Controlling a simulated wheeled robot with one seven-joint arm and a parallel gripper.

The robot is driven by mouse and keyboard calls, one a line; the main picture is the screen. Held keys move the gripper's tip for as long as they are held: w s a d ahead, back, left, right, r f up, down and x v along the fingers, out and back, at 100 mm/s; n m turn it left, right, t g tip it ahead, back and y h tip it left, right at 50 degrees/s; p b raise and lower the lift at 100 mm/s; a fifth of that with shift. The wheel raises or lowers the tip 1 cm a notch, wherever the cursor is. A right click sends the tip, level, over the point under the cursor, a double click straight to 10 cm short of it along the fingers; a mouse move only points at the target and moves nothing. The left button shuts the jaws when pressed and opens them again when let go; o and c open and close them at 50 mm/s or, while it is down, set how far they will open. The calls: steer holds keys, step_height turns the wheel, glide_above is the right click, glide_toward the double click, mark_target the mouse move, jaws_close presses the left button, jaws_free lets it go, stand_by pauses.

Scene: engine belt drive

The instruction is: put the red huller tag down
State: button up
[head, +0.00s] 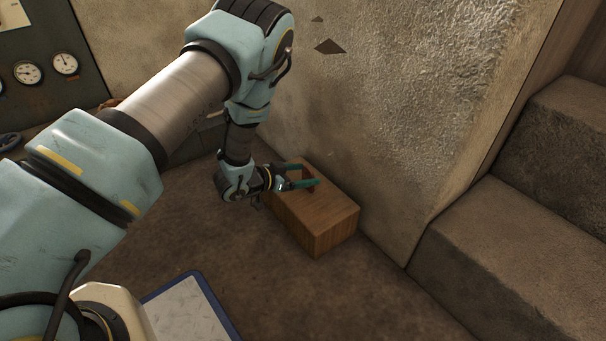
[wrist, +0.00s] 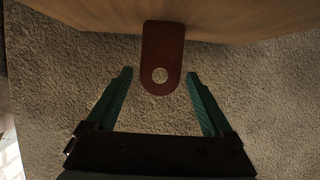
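The red tag (wrist: 162,52) is a flat, dark red strip with a rounded end and a round hole. In the wrist view its rounded end extends past the edge of the wooden block (wrist: 240,22). In the head view the tag (head: 308,171) is a small reddish-brown patch at the top of the wooden block (head: 335,226). My gripper (wrist: 161,72) is open, its two green fingers on either side of the tag's rounded end with a gap on each side. In the head view my gripper (head: 314,176) is over the block's top.
A rough plaster wall (head: 405,110) rises close behind the block. Stone steps (head: 500,260) stand at the right. A blue-edged panel (head: 188,310) is at the lower left. A gauge panel (head: 45,60) is at the upper left. Bare floor (head: 330,300) lies before the block.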

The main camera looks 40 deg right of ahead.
steer(key=shift+o, duration=0.2)
steer(key=shift+r, duration=0.2)
steer(key=p+v, duration=0.5)
steer(key=v, duration=0.7)
steer(key=shift+f, duration=0.1)
